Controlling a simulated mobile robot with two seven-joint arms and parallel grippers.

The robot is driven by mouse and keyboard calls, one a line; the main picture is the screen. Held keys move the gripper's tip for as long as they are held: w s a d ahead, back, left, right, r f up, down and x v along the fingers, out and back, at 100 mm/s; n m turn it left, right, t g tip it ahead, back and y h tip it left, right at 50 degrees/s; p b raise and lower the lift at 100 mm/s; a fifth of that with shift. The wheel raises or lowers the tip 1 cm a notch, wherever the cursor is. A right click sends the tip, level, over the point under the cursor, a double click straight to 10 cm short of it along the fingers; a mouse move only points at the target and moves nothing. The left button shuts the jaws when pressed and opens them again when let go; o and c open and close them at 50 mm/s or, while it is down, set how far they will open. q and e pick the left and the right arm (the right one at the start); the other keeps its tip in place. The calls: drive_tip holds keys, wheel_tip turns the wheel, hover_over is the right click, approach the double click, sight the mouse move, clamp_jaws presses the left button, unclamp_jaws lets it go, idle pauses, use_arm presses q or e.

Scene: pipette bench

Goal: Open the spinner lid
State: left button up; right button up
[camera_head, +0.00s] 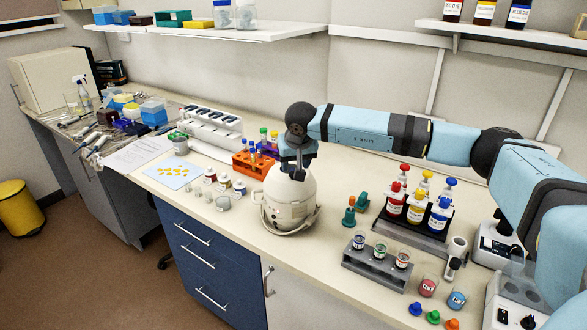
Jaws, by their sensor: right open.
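The spinner (289,201) is a white, rounded machine near the bench's front edge, in the middle of the view. Its domed lid (287,187) looks closed. My right gripper (297,170) is open and points down at the top of the dome, with its arm reaching in from the right. Its fingertips are close to the dome's top; I cannot tell whether they touch it. The gripper and wrist hide part of the lid's top and back. My left gripper is not in view.
An orange tube rack (241,163) stands behind the spinner to the left. Small jars (224,183) stand left of it. Right are a grey vial rack (376,266) and a bottle stand (412,235) with red, yellow and blue bottles. The bench front edge is close.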

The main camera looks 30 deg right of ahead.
sight(290, 176)
drive_tip(key=shift+x, duration=2.15)
drive_tip(key=shift+c, duration=0.4)
clamp_jaws()
